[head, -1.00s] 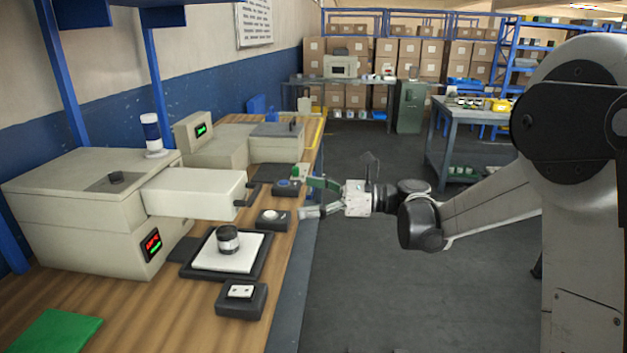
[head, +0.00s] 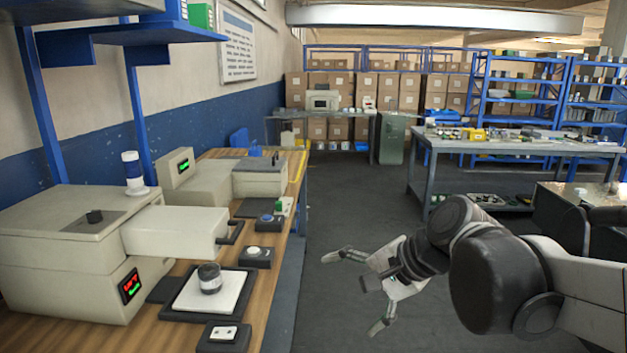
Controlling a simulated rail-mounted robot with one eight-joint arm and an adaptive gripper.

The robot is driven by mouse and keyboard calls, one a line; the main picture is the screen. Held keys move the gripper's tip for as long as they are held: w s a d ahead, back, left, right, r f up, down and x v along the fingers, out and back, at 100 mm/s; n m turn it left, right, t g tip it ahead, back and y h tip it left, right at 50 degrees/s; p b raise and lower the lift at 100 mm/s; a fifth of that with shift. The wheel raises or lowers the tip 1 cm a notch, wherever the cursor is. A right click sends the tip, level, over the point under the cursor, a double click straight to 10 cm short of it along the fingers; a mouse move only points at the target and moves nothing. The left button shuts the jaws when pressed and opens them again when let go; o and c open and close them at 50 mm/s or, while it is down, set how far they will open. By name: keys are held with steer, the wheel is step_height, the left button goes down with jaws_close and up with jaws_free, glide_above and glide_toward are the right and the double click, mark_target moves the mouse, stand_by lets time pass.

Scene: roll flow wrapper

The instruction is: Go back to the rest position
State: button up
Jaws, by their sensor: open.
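My gripper (head: 352,291) is open and empty in the head view. It hangs over the grey floor to the right of the wooden bench (head: 262,325), apart from everything on it. Its two fingers are spread wide, one up and left, the other down. My arm reaches in from the lower right.
The bench carries a beige machine (head: 70,250) with a red and green display and a white tray (head: 230,298) with a small dark-and-white roll (head: 209,278) on it. Button boxes (head: 257,253) line the bench edge. A grey table (head: 510,147) stands at the right. The floor between is clear.

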steer(key=s+d+f+n+t+h, duration=0.2)
steer(key=s+d+f+n+h, duration=0.2)
steer(key=s+d, duration=0.8)
steer(key=d+n+h, duration=0.1)
steer(key=n+h, duration=0.1)
steer(key=n, duration=0.2)
steer(key=shift+h, duration=0.4)
steer(key=shift+s, duration=0.1)
